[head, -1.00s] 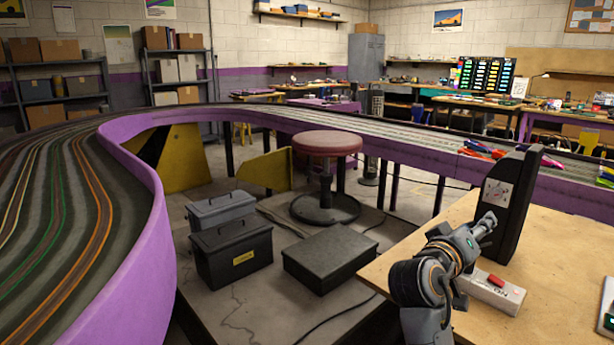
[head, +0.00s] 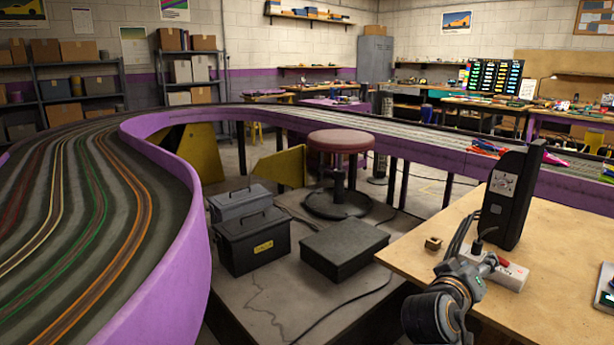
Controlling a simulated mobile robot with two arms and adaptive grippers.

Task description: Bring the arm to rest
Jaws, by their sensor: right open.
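My right arm comes in from the bottom of the head view, over the front left edge of the wooden table (head: 567,222). Its gripper (head: 489,263) is low over the table, at the near left end of a white power strip (head: 513,277) and partly in front of it. The jaws are small and hard to make out but open, and I see nothing held in them. A black plug with a cord (head: 478,241) stands at the strip's left end, just behind the gripper; whether it is seated is unclear. My left gripper is out of view.
A tall black box (head: 516,205) with a socket-like plate stands behind the strip. A small wooden block (head: 433,243) lies left of the arm. The purple-walled track (head: 180,245) curves around the left. Cases (head: 345,248) and a red stool (head: 340,142) stand below table level.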

